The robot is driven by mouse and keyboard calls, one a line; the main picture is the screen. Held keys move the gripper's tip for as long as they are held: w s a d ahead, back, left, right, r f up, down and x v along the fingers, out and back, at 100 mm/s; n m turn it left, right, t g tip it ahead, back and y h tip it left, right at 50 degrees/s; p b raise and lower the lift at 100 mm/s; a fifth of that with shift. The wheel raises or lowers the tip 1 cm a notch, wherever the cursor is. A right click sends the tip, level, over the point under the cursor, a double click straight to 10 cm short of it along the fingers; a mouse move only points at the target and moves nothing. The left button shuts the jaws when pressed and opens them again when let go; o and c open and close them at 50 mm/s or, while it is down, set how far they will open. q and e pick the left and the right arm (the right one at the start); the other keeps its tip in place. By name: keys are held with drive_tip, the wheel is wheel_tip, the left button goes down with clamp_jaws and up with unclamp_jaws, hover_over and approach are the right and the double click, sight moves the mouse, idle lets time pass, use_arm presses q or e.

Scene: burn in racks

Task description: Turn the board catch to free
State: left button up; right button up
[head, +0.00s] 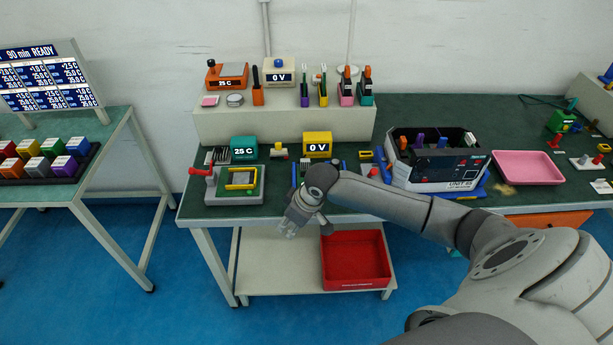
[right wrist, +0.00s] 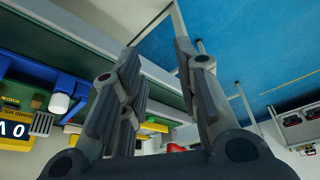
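A grey fixture (head: 218,192) stands on the green bench's left end. It carries a yellow frame (head: 241,176) and a red-knobbed lever (head: 200,172) on its left side. Which part is the board catch is too small to tell. My right gripper (head: 288,231) hangs in front of the bench's front edge, right of and nearer than the fixture, touching nothing. In the right wrist view its two fingers (right wrist: 157,52) are spread apart with nothing between them. My left gripper is in neither view.
A yellow 0 V meter (head: 317,139) and a green 25 C block (head: 243,154) stand behind. A red bin (head: 357,281) sits on the lower shelf. An open instrument unit (head: 447,182) and a pink tray (head: 527,168) lie to the right.

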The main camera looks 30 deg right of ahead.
drive_tip(key=w+d+r+m+h, duration=0.1)
drive_tip(key=w+d+r, duration=0.2)
drive_tip(key=d+r, duration=0.25)
drive_tip(key=w+d+r+m, duration=0.1)
drive_tip(key=w+d+r, duration=0.25)
drive_tip(key=d, duration=0.35)
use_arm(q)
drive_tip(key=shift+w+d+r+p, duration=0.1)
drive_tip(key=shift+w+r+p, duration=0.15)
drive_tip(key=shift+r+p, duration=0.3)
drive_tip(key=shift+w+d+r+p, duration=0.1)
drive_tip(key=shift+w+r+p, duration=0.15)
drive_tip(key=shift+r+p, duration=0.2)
use_arm(e)
drive_tip(key=x, duration=1)
drive_tip(key=shift+w+f, duration=0.15)
drive_tip(key=shift+f, duration=0.05)
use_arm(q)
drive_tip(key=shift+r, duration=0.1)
use_arm(e)
clamp_jaws()
